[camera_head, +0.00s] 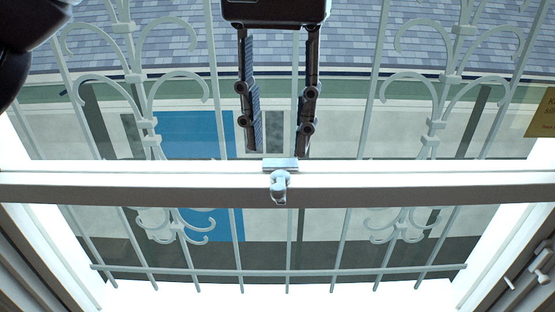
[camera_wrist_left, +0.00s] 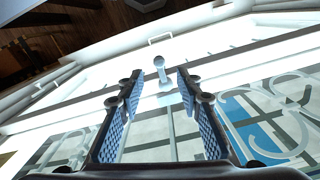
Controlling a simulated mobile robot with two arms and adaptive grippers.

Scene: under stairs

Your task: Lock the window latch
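The window latch (camera_head: 279,183) is a small white metal piece at the middle of the white horizontal window rail (camera_head: 400,182). It has a mount on top and a short rounded knob below. My left gripper (camera_head: 277,152) comes in from the top of the head view, its two dark fingers spread wide just above the latch, one to each side. It is open and empty. In the left wrist view the latch (camera_wrist_left: 161,70) shows beyond and between the open fingertips (camera_wrist_left: 157,82); I see no clear contact. My right gripper is not in view.
Behind the glass stands a curled pale metal grille (camera_head: 440,125), with a tiled roof outside. White frame sides slope down left and right. Small handles (camera_head: 540,262) show at the lower right. A yellowish panel (camera_head: 543,115) is at the right edge.

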